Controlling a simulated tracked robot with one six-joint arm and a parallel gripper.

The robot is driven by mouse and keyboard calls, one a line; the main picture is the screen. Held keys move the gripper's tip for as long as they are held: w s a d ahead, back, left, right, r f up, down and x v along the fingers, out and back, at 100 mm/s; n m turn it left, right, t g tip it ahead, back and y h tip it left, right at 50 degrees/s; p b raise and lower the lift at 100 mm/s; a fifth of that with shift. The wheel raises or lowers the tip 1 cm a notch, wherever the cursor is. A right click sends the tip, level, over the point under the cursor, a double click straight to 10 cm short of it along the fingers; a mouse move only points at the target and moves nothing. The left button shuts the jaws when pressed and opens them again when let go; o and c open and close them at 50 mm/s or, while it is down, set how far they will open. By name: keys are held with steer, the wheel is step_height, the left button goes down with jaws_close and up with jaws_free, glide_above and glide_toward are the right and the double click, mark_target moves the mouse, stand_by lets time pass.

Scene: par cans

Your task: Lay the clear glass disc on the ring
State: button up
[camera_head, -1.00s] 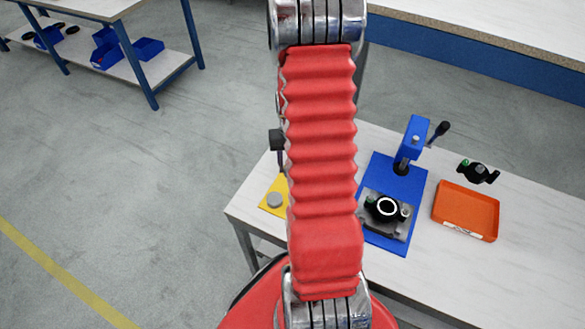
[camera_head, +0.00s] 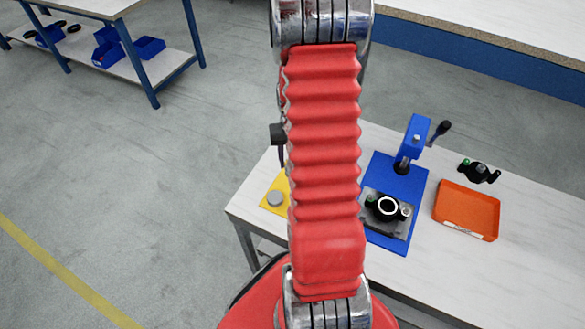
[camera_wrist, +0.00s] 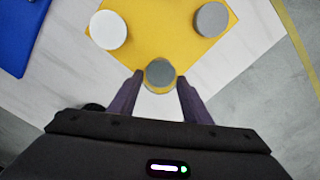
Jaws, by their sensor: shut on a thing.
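In the wrist view my gripper (camera_wrist: 160,76) has its two dark fingers on either side of a small round disc (camera_wrist: 159,70), and it is shut on it. The disc looks grey-green with a pale lower edge; I take it for the clear glass disc. It is over the front corner of the yellow mat; whether it touches the mat I cannot tell. In the head view my arm hides the gripper's fingers and this disc. The ring, a black part with a white centre (camera_head: 387,206), sits on a grey block at the blue press.
The yellow mat (camera_wrist: 160,30) carries a white disc (camera_wrist: 109,29) and a grey disc (camera_wrist: 211,19). The blue press (camera_head: 397,185) has a raised head and black-knobbed lever. An orange tray (camera_head: 467,209) lies to its right, with another black part (camera_head: 480,172) behind.

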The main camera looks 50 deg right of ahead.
steer(key=shift+r, duration=2.1)
steer(key=w+a+r+n, duration=0.2)
steer(key=w+a, duration=0.4)
steer(key=a, duration=0.4)
steer(key=w+a+r+n, duration=0.3)
steer(key=w+a, duration=0.4)
steer(key=a, duration=0.3)
steer(key=w+a+r+n, duration=0.3)
steer(key=w+a, duration=0.3)
steer(key=a, duration=0.5)
steer(key=shift+w+r, duration=0.3)
steer(key=shift+r, duration=0.35)
steer(key=shift+s, duration=0.15)
